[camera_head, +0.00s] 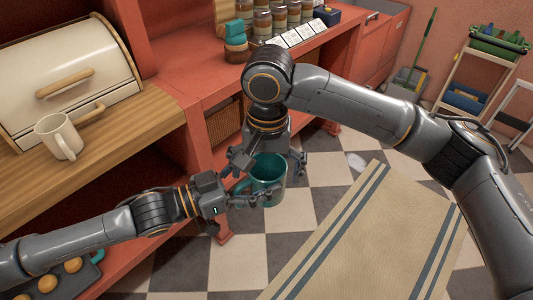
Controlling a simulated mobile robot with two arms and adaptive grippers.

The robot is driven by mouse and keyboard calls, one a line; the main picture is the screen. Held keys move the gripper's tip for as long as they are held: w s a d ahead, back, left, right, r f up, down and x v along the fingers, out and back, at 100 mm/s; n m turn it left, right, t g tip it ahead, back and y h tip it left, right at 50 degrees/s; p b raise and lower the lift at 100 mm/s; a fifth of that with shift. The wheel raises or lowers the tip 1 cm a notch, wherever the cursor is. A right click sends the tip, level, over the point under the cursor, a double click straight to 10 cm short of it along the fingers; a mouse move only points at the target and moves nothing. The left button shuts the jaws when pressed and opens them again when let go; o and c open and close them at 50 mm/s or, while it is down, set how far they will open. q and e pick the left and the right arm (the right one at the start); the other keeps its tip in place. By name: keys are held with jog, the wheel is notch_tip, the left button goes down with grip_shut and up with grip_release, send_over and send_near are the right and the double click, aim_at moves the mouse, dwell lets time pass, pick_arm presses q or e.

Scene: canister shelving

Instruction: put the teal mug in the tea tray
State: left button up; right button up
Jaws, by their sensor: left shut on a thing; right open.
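The teal mug (268,171) is held in the air above the checkered floor, in front of the red shelving, with its open top facing up. My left gripper (258,197) comes in from the left and is shut on the mug. My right gripper (270,157) is just above and behind the mug, open, with its fingers spread to either side of it. Whether the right fingers touch the mug is unclear. I cannot pick out the tea tray in this view.
A white mug (58,137) stands on the wooden counter by a cream bread bin (68,75). A dark tray with round buns (73,266) is lower left. A striped runner (370,240) covers floor at right.

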pick_arm(q)
jog(key=shift+r, duration=0.1)
pick_arm(e)
jog(key=shift+f, duration=1.8)
jog(key=c, duration=1.3)
pick_arm(q)
jog(key=o, duration=1.4)
jog(key=shift+c, duration=0.2)
pick_arm(e)
jog(key=c, duration=0.4)
pick_arm(q)
jog(key=shift+o, duration=0.6)
